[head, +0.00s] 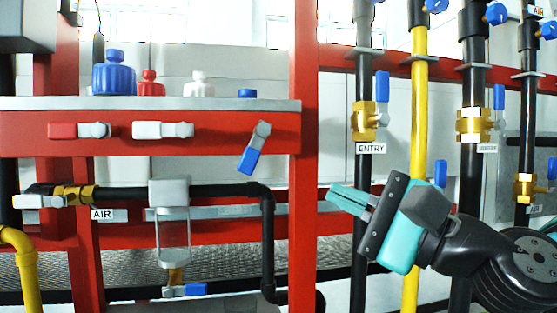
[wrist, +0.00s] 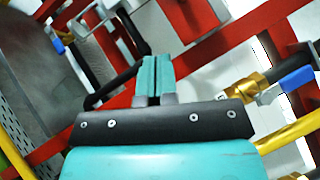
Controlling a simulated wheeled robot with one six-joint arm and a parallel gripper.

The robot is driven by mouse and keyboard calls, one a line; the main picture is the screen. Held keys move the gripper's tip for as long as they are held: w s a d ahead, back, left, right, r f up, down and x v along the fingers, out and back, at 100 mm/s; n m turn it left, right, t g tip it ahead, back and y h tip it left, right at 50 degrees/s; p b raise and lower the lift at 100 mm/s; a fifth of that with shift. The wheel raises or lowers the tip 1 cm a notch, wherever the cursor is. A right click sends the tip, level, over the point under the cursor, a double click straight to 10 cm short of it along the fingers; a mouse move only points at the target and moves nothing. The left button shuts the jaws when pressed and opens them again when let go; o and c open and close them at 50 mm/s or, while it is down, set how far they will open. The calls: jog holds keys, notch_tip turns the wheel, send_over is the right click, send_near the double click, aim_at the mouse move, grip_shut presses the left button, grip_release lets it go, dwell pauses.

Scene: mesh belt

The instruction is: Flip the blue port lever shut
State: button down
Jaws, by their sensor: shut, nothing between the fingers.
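The blue port lever (head: 253,150) hangs from the red beam at its right end. Its grey pivot is at the top and its blue handle slants steeply down and to the left. My gripper (head: 334,197) is right of the lever and lower in the head view, past the red upright, with its teal fingers pointing left. The fingers are together and empty; they also show shut in the wrist view (wrist: 155,62). The lever is not clearly identifiable in the wrist view.
A red lever (head: 78,130) and a white lever (head: 162,130) lie level on the same beam. A red upright (head: 303,150) stands between my gripper and the blue lever. The brass ENTRY valve (head: 364,121) and a yellow pipe (head: 419,110) are close to my arm. Bottles stand on the ledge above.

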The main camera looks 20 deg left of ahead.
aim_at(255, 148)
jog(key=a+r, duration=0.3)
jog(key=a, duration=0.5)
jog(key=shift+s+a+r, duration=0.2)
jog(key=shift+a, duration=0.15)
